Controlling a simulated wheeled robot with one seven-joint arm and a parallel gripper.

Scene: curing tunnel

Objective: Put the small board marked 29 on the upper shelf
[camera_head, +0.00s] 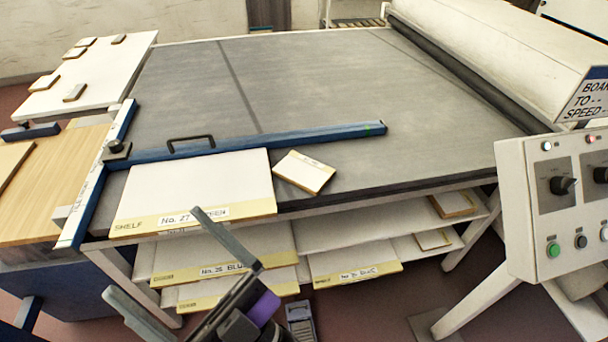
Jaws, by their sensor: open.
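A small cream board (305,172) with a yellowish front edge lies askew on the grey belt table (430,120), near its front edge and right of the board labelled No. 27 (195,185). Its mark is too small to read, so I cannot confirm 29. Under the table, the upper shelf (345,236) holds a board labelled blue (225,252) at left and a small board (452,204) at right. My gripper (152,250) is open and empty at the lower left, in front of the shelves and apart from the small cream board. It covers part of the shelf boards.
A blue bar with a black handle (270,139) lies across the belt behind the boards. A lower shelf holds more boards, one a labelled board (355,273). A control panel (560,205) stands at right. The upper shelf has bare room right of its large board.

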